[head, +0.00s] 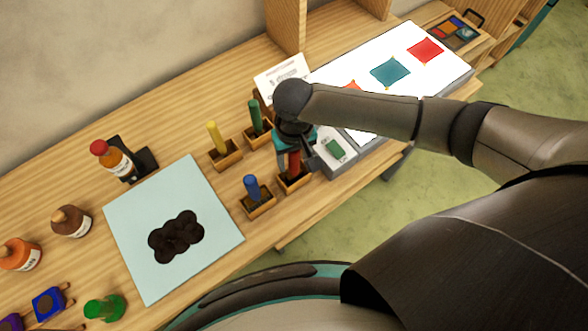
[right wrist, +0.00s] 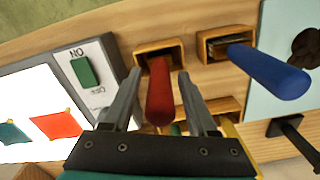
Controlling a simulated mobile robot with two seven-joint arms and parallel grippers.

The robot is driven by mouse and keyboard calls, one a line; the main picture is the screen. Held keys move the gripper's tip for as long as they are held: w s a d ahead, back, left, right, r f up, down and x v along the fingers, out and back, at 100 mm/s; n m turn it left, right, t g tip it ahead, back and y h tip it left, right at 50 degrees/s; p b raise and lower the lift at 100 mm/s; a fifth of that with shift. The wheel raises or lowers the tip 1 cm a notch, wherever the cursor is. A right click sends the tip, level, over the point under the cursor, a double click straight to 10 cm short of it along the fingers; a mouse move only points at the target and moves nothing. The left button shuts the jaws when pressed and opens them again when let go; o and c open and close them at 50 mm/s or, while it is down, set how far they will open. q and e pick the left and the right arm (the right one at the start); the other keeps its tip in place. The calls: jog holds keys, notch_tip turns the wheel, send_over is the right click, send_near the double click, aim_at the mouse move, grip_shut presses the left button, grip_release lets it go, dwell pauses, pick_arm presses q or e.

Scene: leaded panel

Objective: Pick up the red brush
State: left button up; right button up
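The red brush (right wrist: 159,92) stands upright in a small wooden holder (right wrist: 150,50), seen from above in the right wrist view. In the head view the red brush (head: 294,163) shows partly behind my right gripper (head: 292,155). In the right wrist view my right gripper (right wrist: 160,100) is open, with one finger on each side of the red handle and a gap visible on both sides. My left gripper is not in either view.
Blue (head: 251,187), yellow (head: 214,137) and green (head: 255,115) brushes stand in neighbouring wooden holders. A switch box with a green rocker (head: 335,149) and a lit white panel (head: 440,68) lie to the right. A pale blue sheet (head: 130,215) with dark blobs lies left.

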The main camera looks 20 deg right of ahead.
grip_shut()
jog(key=shift+r, duration=0.1)
dwell(0.5)
notch_tip(320, 180, up, 20)
jog(key=p, duration=0.2)
